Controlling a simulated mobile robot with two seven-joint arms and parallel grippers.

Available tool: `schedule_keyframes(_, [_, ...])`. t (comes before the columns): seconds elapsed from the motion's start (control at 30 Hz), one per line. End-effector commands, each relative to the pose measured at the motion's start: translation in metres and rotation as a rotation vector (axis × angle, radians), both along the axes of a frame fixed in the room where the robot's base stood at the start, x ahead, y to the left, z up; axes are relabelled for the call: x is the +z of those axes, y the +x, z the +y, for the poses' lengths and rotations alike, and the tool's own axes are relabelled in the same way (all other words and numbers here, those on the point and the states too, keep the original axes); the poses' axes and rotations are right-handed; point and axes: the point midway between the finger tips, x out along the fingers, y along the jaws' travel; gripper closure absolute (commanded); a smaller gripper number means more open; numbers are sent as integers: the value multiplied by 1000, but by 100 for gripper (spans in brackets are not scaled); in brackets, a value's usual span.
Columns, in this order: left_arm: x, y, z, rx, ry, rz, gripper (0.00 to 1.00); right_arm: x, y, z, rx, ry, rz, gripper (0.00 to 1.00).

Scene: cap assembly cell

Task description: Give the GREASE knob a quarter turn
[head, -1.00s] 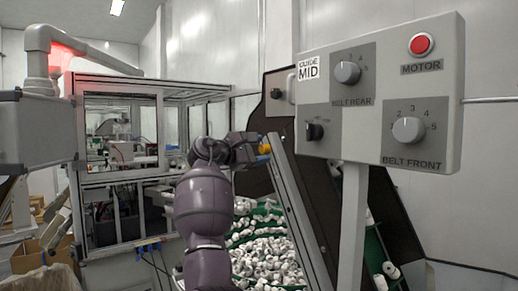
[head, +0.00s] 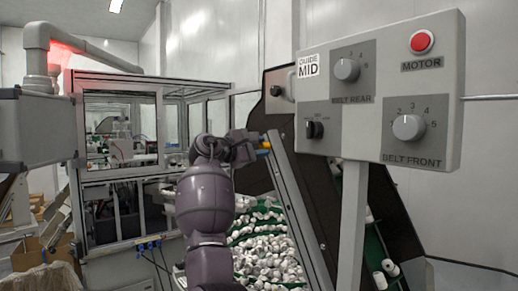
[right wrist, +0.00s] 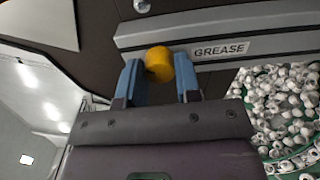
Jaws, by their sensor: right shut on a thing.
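The GREASE knob is a yellow round knob (right wrist: 159,64) on a grey rail, just left of the GREASE label (right wrist: 221,49) in the right wrist view. My right gripper (right wrist: 160,80) has its two blue fingers on either side of the knob and is shut on it. In the head view my right gripper (head: 256,148) reaches the dark, sloped frame, and only a bit of yellow shows at its tip. My left gripper is in neither view.
A grey control panel (head: 440,90) with several knobs and a red MOTOR button (head: 421,41) stands on a post (head: 352,210) to the right of my arm. White caps (head: 268,262) lie in the green conveyor below. A framed glass machine (head: 120,88) stands at the left.

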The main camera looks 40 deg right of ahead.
Motion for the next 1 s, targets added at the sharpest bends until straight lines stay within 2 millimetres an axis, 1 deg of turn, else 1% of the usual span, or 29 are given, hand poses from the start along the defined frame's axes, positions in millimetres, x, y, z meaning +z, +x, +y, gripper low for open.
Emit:
schedule_keyframes(0.27, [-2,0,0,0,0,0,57,-1,0,-1,-1,-19,-175,92])
schedule_keyframes(0.77, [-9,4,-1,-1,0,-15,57,-2,0,0,-1,-71,-646,92])
schedule_keyframes(1.0, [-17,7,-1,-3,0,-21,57,-3,0,0,-2,-96,-872,92])
